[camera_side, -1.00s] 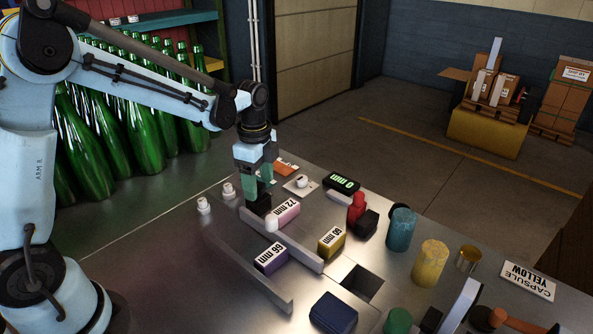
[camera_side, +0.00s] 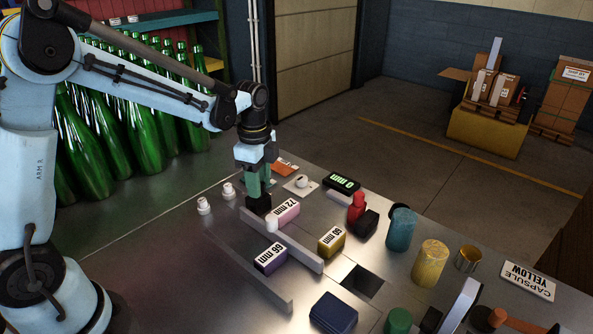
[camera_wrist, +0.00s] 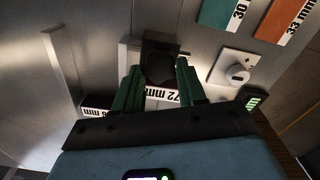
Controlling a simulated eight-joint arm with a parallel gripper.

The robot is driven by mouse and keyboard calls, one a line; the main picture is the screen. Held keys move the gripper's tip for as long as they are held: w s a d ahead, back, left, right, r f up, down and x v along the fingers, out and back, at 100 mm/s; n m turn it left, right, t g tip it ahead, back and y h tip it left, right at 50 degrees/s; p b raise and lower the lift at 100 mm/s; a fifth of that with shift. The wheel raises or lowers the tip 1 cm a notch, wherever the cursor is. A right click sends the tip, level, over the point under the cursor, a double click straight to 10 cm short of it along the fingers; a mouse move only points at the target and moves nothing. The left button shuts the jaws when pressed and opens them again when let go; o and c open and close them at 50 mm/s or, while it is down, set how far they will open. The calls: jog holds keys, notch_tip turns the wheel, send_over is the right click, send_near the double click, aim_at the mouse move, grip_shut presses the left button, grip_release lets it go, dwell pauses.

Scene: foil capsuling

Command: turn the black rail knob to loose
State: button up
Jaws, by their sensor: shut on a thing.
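The black rail knob (camera_side: 258,205) sits at the far left end of the metal rail (camera_side: 300,252), beside the pink 72 mm block. In the wrist view the knob (camera_wrist: 160,62) lies between the two green fingertips. My gripper (camera_side: 258,192) points straight down over the knob and is shut on it. In the wrist view my gripper (camera_wrist: 160,75) has one finger on each side of it. The fingers hide part of the knob's sides, and I see no mark that tells its setting.
The pink 72 mm block (camera_side: 285,212), purple 66 mm block (camera_side: 270,259) and yellow block (camera_side: 331,241) stand close by. A white dial (camera_side: 301,183) and a green-lit display (camera_side: 342,183) lie behind. Two small white pieces (camera_side: 228,190) stand to the left.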

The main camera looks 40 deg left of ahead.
jog(key=n, duration=0.4)
jog(key=shift+a+n, duration=0.1)
jog(key=shift+n, duration=0.2)
jog(key=n, duration=0.4)
jog(key=shift+w+n, duration=0.1)
jog(key=shift+n, duration=0.2)
jog(key=n, duration=0.4)
jog(key=shift+a, duration=0.15)
jog(key=shift+a+n, duration=0.1)
jog(key=shift+n, duration=1.9)
jog(key=o, duration=1.1)
jog(key=shift+c, duration=0.2)
